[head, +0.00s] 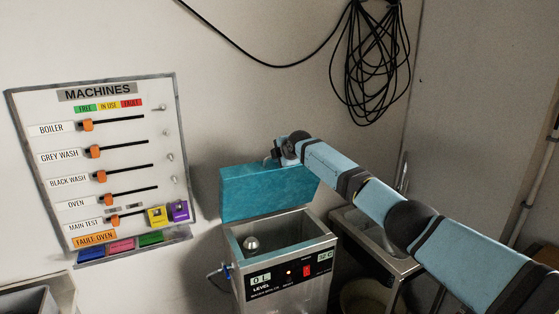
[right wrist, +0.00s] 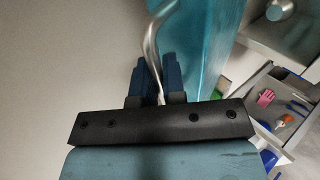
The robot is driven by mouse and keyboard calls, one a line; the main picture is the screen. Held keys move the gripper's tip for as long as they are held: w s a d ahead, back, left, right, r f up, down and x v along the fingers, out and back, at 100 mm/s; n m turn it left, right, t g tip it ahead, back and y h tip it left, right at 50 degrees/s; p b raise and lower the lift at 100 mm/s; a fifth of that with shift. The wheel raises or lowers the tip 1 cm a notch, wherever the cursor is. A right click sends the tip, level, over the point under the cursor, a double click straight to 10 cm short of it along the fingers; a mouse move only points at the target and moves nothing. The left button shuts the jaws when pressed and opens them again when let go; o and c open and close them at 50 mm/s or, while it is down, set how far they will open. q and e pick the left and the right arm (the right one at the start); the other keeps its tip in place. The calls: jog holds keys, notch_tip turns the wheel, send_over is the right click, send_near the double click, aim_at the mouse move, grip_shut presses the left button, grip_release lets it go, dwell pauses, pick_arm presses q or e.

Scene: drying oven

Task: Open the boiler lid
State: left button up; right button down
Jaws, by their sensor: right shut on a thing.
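The boiler (head: 290,262) is a metal box with a front panel reading LEVEL and a red switch. Its teal lid (head: 262,192) stands raised, roughly upright, at the back of the opening. A metal ball (head: 251,243) shows inside the open boiler. My right arm comes in from the right, and my right gripper (head: 277,153) is at the lid's top edge. In the right wrist view, my right gripper (right wrist: 156,84) is shut on the curved metal lid handle (right wrist: 152,42), beside the teal lid (right wrist: 203,45). My left gripper is in neither view.
A MACHINES board (head: 98,165) with orange sliders hangs on the wall at left. A metal sink (head: 362,236) stands right of the boiler. Black cables (head: 370,70) hang on the wall above. Open wall space lies between board and lid.

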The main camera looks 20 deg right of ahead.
dwell(0.3)
jog(key=c, duration=1.2)
grip_release()
jog(key=shift+s, duration=0.15)
jog(key=shift+b+v, duration=1)
jog(key=shift+v, duration=5.8)
